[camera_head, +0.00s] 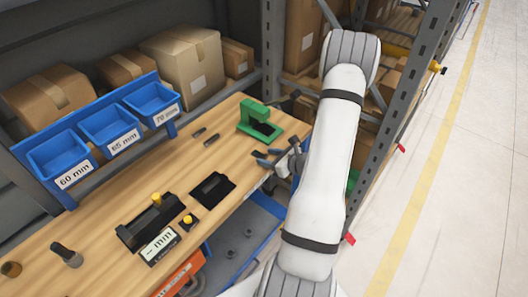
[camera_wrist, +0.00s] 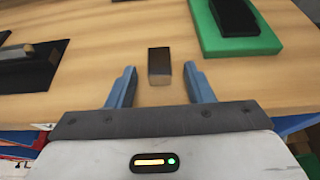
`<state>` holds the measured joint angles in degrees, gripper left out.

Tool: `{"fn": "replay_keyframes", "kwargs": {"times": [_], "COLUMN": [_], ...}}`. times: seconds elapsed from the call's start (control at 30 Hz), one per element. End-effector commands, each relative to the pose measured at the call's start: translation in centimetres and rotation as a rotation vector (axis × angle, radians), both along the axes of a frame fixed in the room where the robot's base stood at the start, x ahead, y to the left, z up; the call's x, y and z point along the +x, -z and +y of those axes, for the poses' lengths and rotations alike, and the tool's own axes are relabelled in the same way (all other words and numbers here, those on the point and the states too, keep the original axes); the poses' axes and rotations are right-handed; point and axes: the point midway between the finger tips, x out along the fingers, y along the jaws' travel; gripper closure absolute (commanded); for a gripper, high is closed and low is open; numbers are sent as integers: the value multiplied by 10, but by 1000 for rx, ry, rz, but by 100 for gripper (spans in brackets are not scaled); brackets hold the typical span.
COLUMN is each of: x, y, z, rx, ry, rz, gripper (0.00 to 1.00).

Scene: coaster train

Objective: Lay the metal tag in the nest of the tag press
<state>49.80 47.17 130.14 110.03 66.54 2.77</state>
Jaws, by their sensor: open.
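My gripper (camera_wrist: 160,88) is open and empty in the wrist view, its two blue-grey fingers apart. A small dark block (camera_wrist: 158,62) with a paler, shiny front end lies on the wooden bench just beyond the fingers, roughly centred between them. I cannot tell for sure whether it is the metal tag. In the head view, two small dark pieces, one (camera_head: 197,132) and another (camera_head: 211,140), lie left of the green C-shaped press (camera_head: 262,124), apparently the tag press. Its green base (camera_wrist: 215,40) is at upper right in the wrist view. My gripper (camera_head: 266,158) is near the bench edge.
A black pad (camera_head: 212,190) and a black fixture (camera_head: 150,226) with a yellow knob and mm display stand nearer on the bench. Blue bins marked 60, 65 (camera_head: 108,126) and 70 mm line the back. A rack post (camera_head: 408,90) rises right of my arm.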

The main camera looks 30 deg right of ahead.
Motion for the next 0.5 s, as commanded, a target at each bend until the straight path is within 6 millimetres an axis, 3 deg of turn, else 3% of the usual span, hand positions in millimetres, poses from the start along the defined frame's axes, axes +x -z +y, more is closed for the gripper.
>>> {"fn": "replay_keyframes", "kwargs": {"times": [0.27,0.5], "x": [3,3], "y": [1,1], "z": [1,1], "rx": [-1,-1], "ry": [1,0], "rz": [0,0], "gripper": [53,72]}}
